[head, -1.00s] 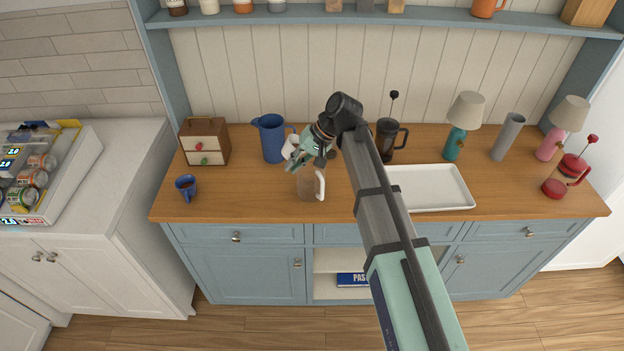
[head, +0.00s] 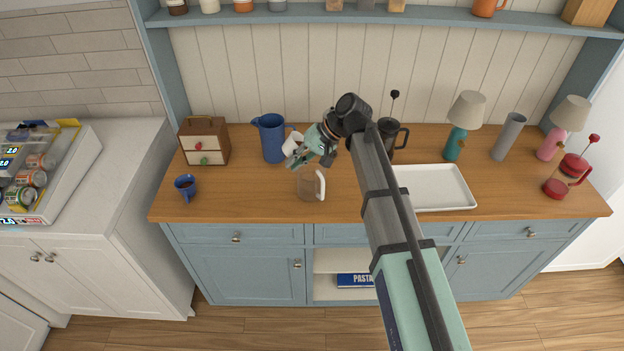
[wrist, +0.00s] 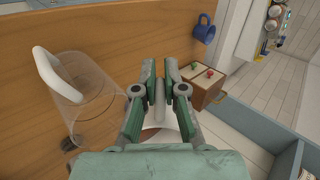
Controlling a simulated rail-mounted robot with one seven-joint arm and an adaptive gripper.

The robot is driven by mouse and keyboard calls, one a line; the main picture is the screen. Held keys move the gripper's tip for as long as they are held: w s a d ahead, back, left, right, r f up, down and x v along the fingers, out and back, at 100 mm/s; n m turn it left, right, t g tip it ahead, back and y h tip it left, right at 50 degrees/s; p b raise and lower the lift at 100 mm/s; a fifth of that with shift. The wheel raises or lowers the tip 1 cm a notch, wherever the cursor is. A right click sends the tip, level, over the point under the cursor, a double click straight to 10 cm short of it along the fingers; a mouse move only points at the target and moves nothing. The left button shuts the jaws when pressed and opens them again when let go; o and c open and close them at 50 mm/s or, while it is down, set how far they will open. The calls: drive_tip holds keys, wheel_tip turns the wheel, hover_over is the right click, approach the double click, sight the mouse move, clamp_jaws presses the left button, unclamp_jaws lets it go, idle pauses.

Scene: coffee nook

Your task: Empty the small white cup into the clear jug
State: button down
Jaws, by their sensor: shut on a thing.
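My gripper (head: 297,160) is shut on the small white cup (head: 291,143), which is held above the counter behind the clear jug. In the wrist view a narrow pale part lies between the fingertips (wrist: 159,88). The cup's white body (wrist: 170,134) shows below them, with some brown beside it, mostly hidden by my gripper. The cup looks tilted; its exact angle and contents are unclear. The clear jug (head: 308,187) stands upright on the counter, its white handle to the right. It also shows at the left of the wrist view (wrist: 88,92), apart from my fingers.
A blue pitcher (head: 271,138) stands close behind the cup. A small drawer box (head: 204,142) and a blue mug (head: 186,187) are further left. A white tray (head: 435,188) and a dark French press (head: 388,146) are right. Counter left of the jug is clear.

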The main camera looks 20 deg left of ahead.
idle(0.4)
drive_tip(key=shift+s+a, duration=0.2)
drive_tip(key=shift+a, duration=0.35)
drive_tip(key=shift+d+y, duration=0.1)
drive_tip(key=shift+y, duration=0.2)
drive_tip(key=shift+w, duration=0.1)
idle(0.4)
